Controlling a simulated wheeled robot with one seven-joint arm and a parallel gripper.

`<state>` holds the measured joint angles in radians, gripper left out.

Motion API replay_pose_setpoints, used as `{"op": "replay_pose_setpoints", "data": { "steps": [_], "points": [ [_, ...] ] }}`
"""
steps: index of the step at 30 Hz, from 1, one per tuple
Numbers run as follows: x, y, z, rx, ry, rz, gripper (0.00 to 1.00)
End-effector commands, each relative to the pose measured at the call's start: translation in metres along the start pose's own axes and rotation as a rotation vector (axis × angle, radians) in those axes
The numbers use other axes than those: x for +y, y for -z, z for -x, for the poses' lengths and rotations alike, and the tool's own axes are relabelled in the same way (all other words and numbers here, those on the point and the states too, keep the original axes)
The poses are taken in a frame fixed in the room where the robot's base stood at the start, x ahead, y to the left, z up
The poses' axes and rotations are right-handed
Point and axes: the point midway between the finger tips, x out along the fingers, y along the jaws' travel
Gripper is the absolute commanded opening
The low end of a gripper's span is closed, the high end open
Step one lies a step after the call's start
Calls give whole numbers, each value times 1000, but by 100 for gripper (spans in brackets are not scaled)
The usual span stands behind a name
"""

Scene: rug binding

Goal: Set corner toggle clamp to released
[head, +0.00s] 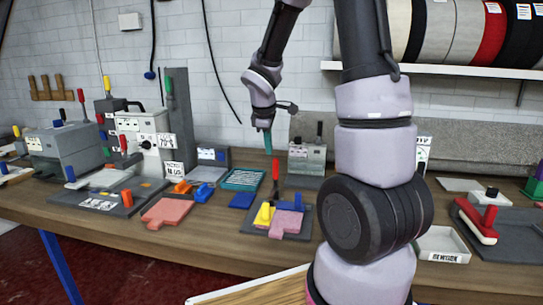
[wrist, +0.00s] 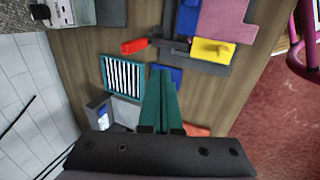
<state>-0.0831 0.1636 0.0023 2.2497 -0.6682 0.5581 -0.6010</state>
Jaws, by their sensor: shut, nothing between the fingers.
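A toggle clamp with a red handle (head: 276,170) stands on a dark grey plate (head: 298,235) at mid-bench. The handle points up in the head view. A yellow block (head: 264,215) and a pink piece (head: 286,222) lie on the same plate. In the wrist view the red handle (wrist: 134,46), yellow block (wrist: 213,50) and pink piece (wrist: 228,18) are at the top. My gripper (head: 269,153) has green fingers, shut and empty, above and close to the handle; they look apart in the wrist view (wrist: 162,70). My arm hides part of the bench to the right.
A teal slotted tray (head: 243,179) and a blue block (head: 242,200) lie left of the plate. A grey box-shaped device (head: 307,158) stands behind it. Another pink piece (head: 167,212) lies farther left. A white tray (head: 441,243) is at the right.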

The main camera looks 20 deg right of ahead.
Motion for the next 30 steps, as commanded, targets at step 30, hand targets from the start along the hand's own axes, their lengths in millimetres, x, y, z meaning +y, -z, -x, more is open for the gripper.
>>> {"op": "replay_pose_setpoints", "data": {
  "steps": [30],
  "points": [
    [37,0,-107,-1,1,-2,0]
  ]
}}
